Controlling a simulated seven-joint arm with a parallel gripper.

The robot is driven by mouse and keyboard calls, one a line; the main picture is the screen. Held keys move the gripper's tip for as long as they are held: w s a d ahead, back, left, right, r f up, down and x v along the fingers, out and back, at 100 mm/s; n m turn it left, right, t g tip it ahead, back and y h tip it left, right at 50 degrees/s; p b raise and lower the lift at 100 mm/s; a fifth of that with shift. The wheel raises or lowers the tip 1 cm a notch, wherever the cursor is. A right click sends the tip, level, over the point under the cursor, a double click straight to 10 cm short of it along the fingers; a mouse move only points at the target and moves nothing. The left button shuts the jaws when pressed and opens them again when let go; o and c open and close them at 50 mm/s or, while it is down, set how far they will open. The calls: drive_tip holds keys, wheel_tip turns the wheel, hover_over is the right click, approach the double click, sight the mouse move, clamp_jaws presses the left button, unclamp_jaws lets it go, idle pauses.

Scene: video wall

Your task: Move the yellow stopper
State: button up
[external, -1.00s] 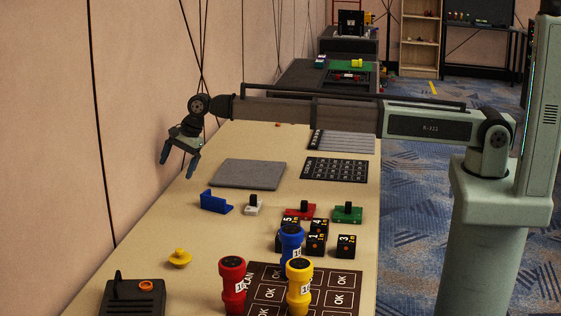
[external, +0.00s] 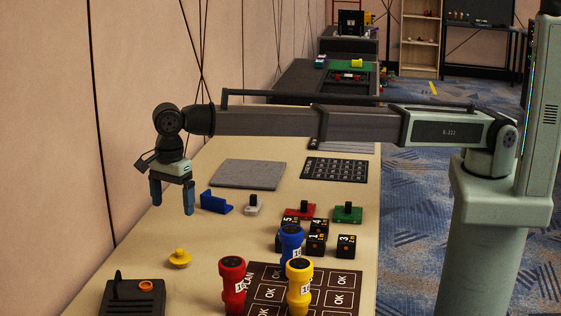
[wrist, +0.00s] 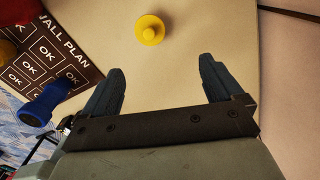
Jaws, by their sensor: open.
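The yellow stopper (external: 179,258) is a small round knob on a wider flange, standing on the beige table near its left edge. In the wrist view the stopper (wrist: 150,30) lies ahead of the fingertips, between their lines and apart from them. My gripper (external: 172,206) points down above the table, behind the stopper in the external view, with empty space between its fingers. It also shows in the wrist view (wrist: 164,78), with its two dark fingers spread wide.
Red (external: 232,284), blue (external: 291,246) and yellow (external: 299,285) cylinders stand by the dark OK board (external: 341,297). A black box (external: 133,298) with an orange ring sits in front of the stopper. A blue bracket (external: 216,203) lies right of my gripper. Table around the stopper is clear.

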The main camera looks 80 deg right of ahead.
sight(180, 248)
drive_tip(key=shift+s+a+r, duration=0.2)
drive_tip(key=shift+s+a, duration=0.4)
drive_tip(key=shift+a, duration=0.35)
wheel_tip(180, 248, down, 14)
drive_tip(key=shift+r, duration=0.1)
idle(0.4)
drive_tip(key=c, duration=1.1)
drive_tip(key=shift+d, duration=10.05)
